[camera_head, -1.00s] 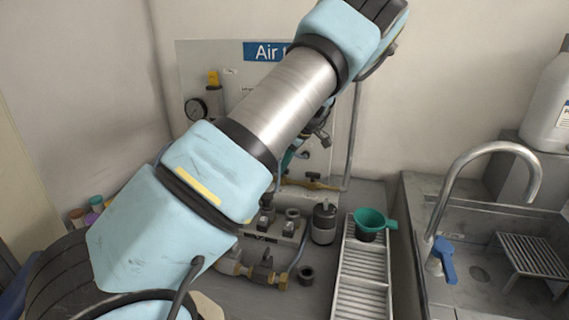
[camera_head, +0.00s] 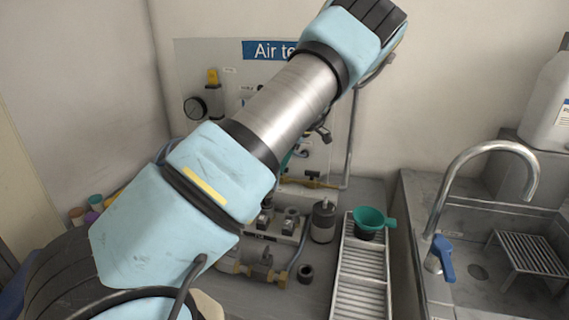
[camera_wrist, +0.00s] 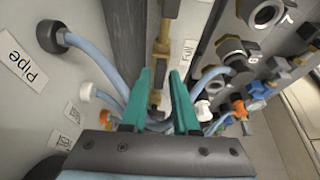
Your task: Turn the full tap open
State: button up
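In the wrist view, a brass tap fitting (camera_wrist: 157,47) runs up the middle beside a white label reading "Full" (camera_wrist: 187,50). My gripper (camera_wrist: 160,76) has two teal fingers, parted, with brass visible in the gap between them. I cannot tell whether either finger touches the tap. In the head view, brass pipework with a yellowish part (camera_head: 313,183) shows low on the air panel. My arm covers much of the panel there, and the gripper is mostly hidden behind it.
Blue hoses (camera_wrist: 95,65) and a "Pipe" label (camera_wrist: 22,62) lie left of the fingers; several fittings with an orange knob (camera_wrist: 240,108) lie right. In the head view, a teal funnel (camera_head: 370,220) sits on a slatted rack (camera_head: 360,280) beside the sink tap (camera_head: 440,258).

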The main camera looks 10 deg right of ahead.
jog(key=shift+o, duration=1.2)
jog(key=shift+r, duration=0.1)
jog(key=b+v, duration=0.3)
jog(key=v, duration=0.7)
jog(key=shift+d+r, duration=0.2)
jog(key=shift+r, duration=0.1)
jog(key=shift+s, duration=0.1)
